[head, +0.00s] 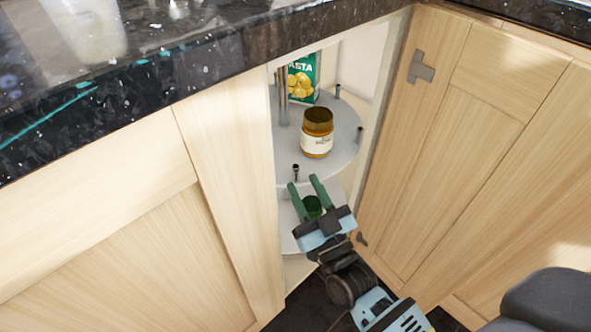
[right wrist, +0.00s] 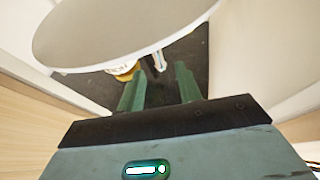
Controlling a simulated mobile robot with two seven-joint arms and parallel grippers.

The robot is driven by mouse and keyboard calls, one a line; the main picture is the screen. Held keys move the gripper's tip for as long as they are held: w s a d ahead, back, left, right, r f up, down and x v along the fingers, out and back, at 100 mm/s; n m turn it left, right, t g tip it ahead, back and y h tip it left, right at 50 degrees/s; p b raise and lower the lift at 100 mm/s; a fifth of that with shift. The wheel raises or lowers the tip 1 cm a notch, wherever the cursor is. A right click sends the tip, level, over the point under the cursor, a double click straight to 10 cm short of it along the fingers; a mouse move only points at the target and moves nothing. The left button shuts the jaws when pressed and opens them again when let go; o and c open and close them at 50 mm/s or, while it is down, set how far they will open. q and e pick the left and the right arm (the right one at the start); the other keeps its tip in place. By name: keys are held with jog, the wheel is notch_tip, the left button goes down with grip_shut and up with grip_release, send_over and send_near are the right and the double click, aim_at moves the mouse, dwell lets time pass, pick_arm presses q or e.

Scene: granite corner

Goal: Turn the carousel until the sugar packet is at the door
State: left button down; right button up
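The carousel's upper round grey shelf (head: 340,150) shows through the open corner cabinet. An amber jar (head: 317,135) with a white label and a green pasta box (head: 303,78) stand on it. I see no sugar packet. My right gripper (head: 306,190) is open, its green fingers spread and empty just below a short post (head: 296,172) at the shelf's front edge. In the right wrist view, the post (right wrist: 158,60) shows beyond the gap between the fingers (right wrist: 158,88), apart from them. A large pale disc (right wrist: 125,30) fills the top there. My left gripper is out of view.
The wooden door (head: 465,150) stands at the right. A cabinet front (head: 110,240) and dark granite counter (head: 150,60) bound the opening at left.

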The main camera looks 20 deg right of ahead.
aim_at(298, 173)
jog(key=shift+b+x, duration=0.5)
jog(key=shift+x, duration=2)
grip_shut()
